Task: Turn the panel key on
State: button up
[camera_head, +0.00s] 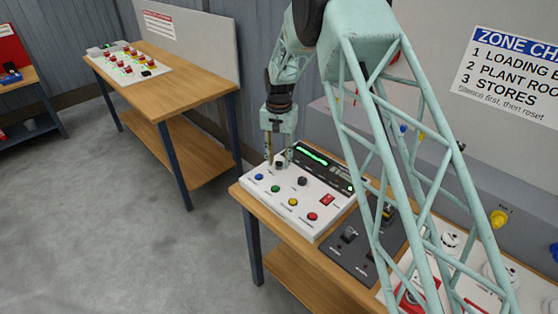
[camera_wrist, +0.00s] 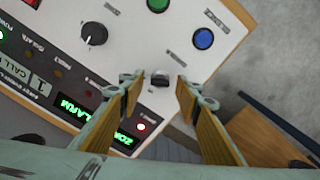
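The white alarm panel (camera_head: 285,208) stands on the near wooden bench, with a lit green display (camera_head: 312,155) along its back. The panel key (camera_wrist: 160,80) is a small dark and silver piece at the panel's corner, between my fingertips in the wrist view. In the head view the key (camera_head: 279,164) shows just below my gripper (camera_head: 279,158). My gripper (camera_wrist: 158,88) is open, pointing down, with one finger on each side of the key and gaps to it. I cannot tell how far the fingertips are above the panel face.
A dark knob (camera_wrist: 93,35) sits beside the key. Blue (camera_head: 258,177), green (camera_head: 274,188), yellow (camera_head: 293,202) and red (camera_head: 312,216) buttons line the panel's front. A dark switch box (camera_head: 352,245) stands to the right. Another bench (camera_head: 180,70) is at the back left. Floor left is clear.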

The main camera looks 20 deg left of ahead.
dwell(0.3)
notch_tip(320, 180, up, 12)
dwell(0.8)
dwell(0.4)
